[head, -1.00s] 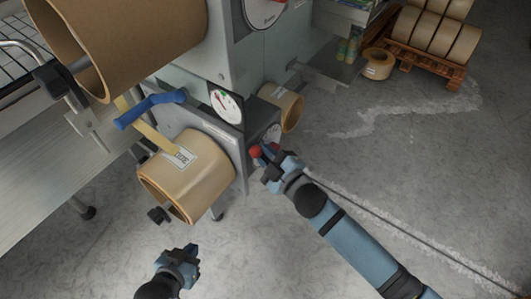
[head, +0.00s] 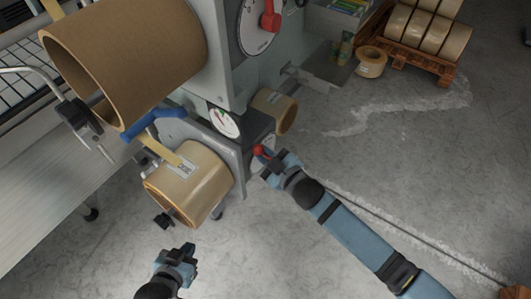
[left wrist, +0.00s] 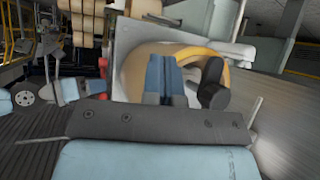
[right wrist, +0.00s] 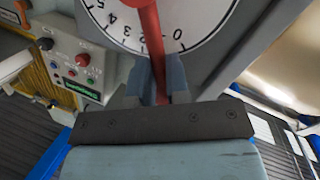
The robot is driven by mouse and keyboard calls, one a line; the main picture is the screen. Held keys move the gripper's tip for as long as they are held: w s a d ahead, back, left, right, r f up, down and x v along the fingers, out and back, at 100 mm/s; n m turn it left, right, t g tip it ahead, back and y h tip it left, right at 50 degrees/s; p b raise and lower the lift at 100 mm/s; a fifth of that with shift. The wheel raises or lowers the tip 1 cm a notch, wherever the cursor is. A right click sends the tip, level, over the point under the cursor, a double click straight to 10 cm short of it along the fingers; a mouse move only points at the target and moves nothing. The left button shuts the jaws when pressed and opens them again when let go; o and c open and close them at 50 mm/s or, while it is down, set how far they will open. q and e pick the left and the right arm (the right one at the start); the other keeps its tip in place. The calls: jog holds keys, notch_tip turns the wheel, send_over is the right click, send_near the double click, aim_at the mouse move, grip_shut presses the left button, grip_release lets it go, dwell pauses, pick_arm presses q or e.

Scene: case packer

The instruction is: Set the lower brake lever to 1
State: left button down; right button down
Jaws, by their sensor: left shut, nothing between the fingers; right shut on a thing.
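The lower brake lever (head: 259,150) is red and sits on a white dial low on the machine's side. My right gripper (head: 270,162) is shut on the lever. In the right wrist view the red lever (right wrist: 149,35) runs down between the fingers over the numbered dial (right wrist: 200,18). It crosses the scale between the 0 and the higher numbers; it covers part of the scale, so the exact reading is hidden. My left gripper (head: 188,252) is shut and empty, below the lower roll.
An upper dial with its own red lever (head: 270,20) is above. A large brown roll (head: 140,55) and a lower tape roll (head: 190,185) hang on the machine's left. A blue handle (head: 150,122) sits between them. Floor to the right is mostly clear, with a pallet of rolls (head: 420,45) behind.

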jog(key=c, duration=1.1)
grip_release()
jog(key=shift+a+r, duration=0.2)
jog(key=shift+r, duration=0.1)
jog(key=shift+s, duration=0.1)
jog(key=shift+f, duration=0.1)
jog(key=b+v, duration=0.1)
jog(key=v, duration=1.2)
jog(key=shift+s+d, duration=0.3)
